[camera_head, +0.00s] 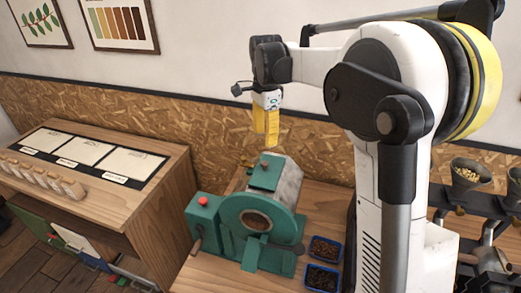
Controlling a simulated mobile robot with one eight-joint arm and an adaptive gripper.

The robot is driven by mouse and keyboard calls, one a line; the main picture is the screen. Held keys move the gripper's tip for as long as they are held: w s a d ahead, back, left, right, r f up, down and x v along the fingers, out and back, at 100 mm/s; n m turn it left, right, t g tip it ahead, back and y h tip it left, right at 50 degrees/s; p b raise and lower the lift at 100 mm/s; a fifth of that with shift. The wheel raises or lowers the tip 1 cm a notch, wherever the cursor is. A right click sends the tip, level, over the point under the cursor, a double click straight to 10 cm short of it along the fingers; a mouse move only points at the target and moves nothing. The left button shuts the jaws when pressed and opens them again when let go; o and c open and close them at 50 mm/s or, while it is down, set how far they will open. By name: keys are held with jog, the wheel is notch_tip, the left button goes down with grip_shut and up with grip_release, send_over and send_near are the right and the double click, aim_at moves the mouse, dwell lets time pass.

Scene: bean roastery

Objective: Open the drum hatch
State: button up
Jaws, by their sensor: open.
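A green drum roaster (204,222) with a grey metal drum body (290,185) stands on the wooden bench. A flat green hatch (266,172) with a small dark knob lies on top of the drum and looks closed. The round front opening (256,221) faces me and shows brown inside. My gripper (265,138) hangs above and just behind the hatch in the picture, with its yellow fingers pointing down. It is open, empty and apart from the hatch. The exact gap in height and depth is hard to tell.
Two blue trays of dark beans (326,249) sit right of the roaster, close to my arm. A red button (203,201) tops its left side. A wooden cabinet (150,205) with sample cards and small scoops stands left. A hopper with pale beans (471,172) is at right.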

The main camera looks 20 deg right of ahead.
aim_at(265, 163)
notch_tip(265, 163, down, 11)
jog(key=shift+r, duration=0.2)
jog(key=shift+c, duration=0.5)
grip_shut()
